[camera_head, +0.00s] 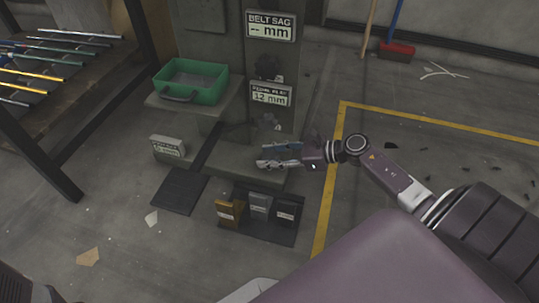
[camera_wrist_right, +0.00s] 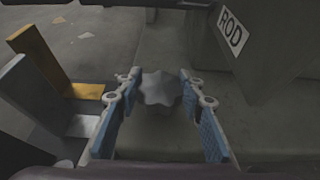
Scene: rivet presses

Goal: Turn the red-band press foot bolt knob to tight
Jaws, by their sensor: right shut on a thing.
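A grey lobed knob (camera_wrist_right: 158,90) stands low at the foot of the grey press (camera_head: 215,160). My right gripper (camera_wrist_right: 160,82) has its blue-padded fingers on either side of the knob and is shut on it. In the head view the right gripper (camera_head: 268,156) reaches in from the right at the press foot, and its fingers hide the knob there. No red band shows on the press in these frames. My left gripper is not in view.
A green bin (camera_head: 191,82) sits on a ledge of the press. Signs read BELT SAG (camera_head: 270,26) and 12 mm (camera_head: 270,95). Several small blocks (camera_head: 259,206) stand on a dark mat in front. A rack of rods (camera_head: 60,65) is at left.

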